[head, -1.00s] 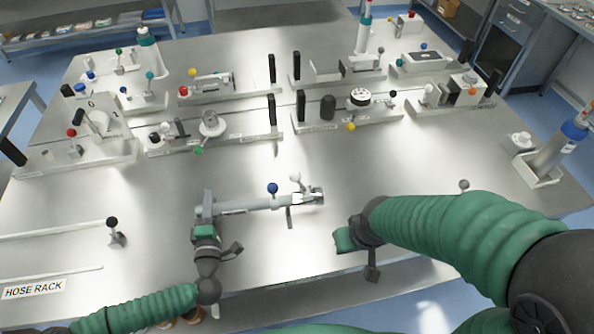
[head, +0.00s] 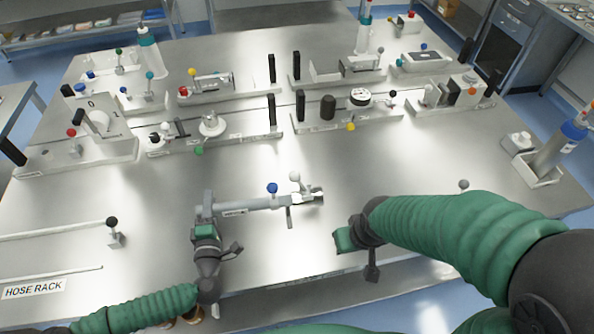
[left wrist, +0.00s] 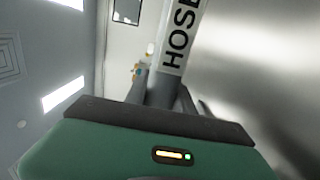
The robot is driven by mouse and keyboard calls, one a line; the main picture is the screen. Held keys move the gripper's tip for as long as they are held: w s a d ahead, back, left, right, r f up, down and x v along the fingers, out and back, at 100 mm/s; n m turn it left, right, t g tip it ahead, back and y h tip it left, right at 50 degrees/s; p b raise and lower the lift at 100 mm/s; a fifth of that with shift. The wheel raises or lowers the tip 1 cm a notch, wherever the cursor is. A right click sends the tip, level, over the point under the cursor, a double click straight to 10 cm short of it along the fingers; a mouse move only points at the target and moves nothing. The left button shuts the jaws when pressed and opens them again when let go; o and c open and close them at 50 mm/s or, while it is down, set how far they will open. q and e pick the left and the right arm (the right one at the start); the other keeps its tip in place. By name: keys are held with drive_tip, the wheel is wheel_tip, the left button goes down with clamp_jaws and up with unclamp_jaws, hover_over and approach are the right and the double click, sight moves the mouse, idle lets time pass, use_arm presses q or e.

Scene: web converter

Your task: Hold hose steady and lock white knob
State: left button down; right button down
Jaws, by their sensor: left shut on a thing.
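A grey hose (head: 250,205) lies across the front middle of the steel table view. A blue knob (head: 272,188) and a white knob (head: 295,177) stand up near its right end. My left gripper (head: 205,203) is shut on the hose's left end. In the left wrist view, the hose (left wrist: 181,40) with dark lettering runs up from between the fingers (left wrist: 163,92). My right gripper (head: 350,240) is to the right of and nearer than the hose's right end, apart from it. Its fingers are hard to make out, and no held thing shows.
Several fixtures with knobs and dark handles stand in rows behind the hose. A hose rack label (head: 34,288) and a black-knobbed post (head: 113,232) are at the left. A blue-capped bottle (head: 562,145) stands at the right. The table around the hose's right end is clear.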

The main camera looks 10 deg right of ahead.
drive_tip(key=shift+s+f+b, duration=0.1)
drive_tip(key=shift+f+b, duration=0.15)
drive_tip(key=shift+b, duration=0.05)
idle(1.2)
drive_tip(key=w+a+r+n+g+y, duration=0.1)
drive_tip(key=w+a+r+n, duration=1.4)
drive_tip(key=w+r, duration=0.2)
drive_tip(key=shift+w+r+g+y, duration=0.15)
drive_tip(key=shift+w+g+y, duration=0.2)
drive_tip(key=shift+w, duration=0.85)
drive_tip(key=shift+d, duration=0.1)
